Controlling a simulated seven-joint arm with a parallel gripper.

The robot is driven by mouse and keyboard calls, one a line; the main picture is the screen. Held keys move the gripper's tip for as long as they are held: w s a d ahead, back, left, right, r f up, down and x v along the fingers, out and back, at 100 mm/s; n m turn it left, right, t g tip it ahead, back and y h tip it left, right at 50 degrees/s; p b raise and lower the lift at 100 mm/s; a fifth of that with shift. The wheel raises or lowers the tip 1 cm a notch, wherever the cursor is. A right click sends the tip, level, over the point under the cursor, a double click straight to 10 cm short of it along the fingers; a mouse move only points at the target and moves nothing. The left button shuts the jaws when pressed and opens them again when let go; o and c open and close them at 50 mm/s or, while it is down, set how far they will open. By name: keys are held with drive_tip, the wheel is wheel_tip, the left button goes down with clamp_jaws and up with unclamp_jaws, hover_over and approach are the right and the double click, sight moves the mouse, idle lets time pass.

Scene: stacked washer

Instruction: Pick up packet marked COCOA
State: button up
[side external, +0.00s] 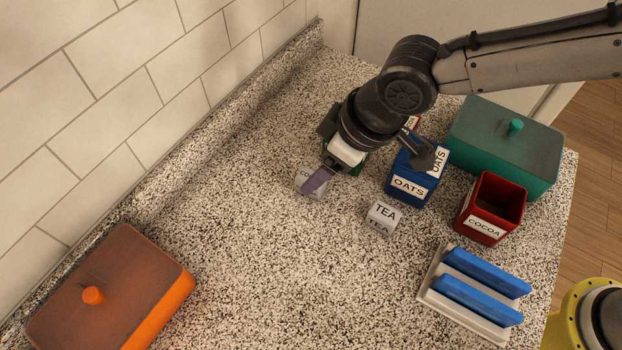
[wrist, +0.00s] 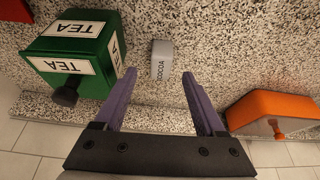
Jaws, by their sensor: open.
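The small grey-white packet marked COCOA (wrist: 161,58) lies on the speckled counter. In the wrist view it is just beyond my fingertips, between their lines. In the side view this packet (side external: 305,177) is partly covered by a purple finger, and only the start of its label shows. My gripper (wrist: 158,75) is open and empty, with one purple finger to each side. In the side view my gripper (side external: 316,181) is at the packet, with the other finger hidden. I cannot tell the exact height gap.
A green TEA canister (wrist: 75,52) stands left of my fingers. A blue OATS canister (side external: 410,187), TEA packet (side external: 383,217), red COCOA canister (side external: 481,229), green box (side external: 500,150) and blue-slatted rack (side external: 475,290) stand rightward. An orange box (side external: 110,290) sits front left. Middle counter is clear.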

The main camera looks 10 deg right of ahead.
sight(305, 172)
drive_tip(key=x, duration=0.5)
drive_tip(key=shift+s+d+f, duration=0.15)
drive_tip(key=shift+s, duration=0.05)
clamp_jaws()
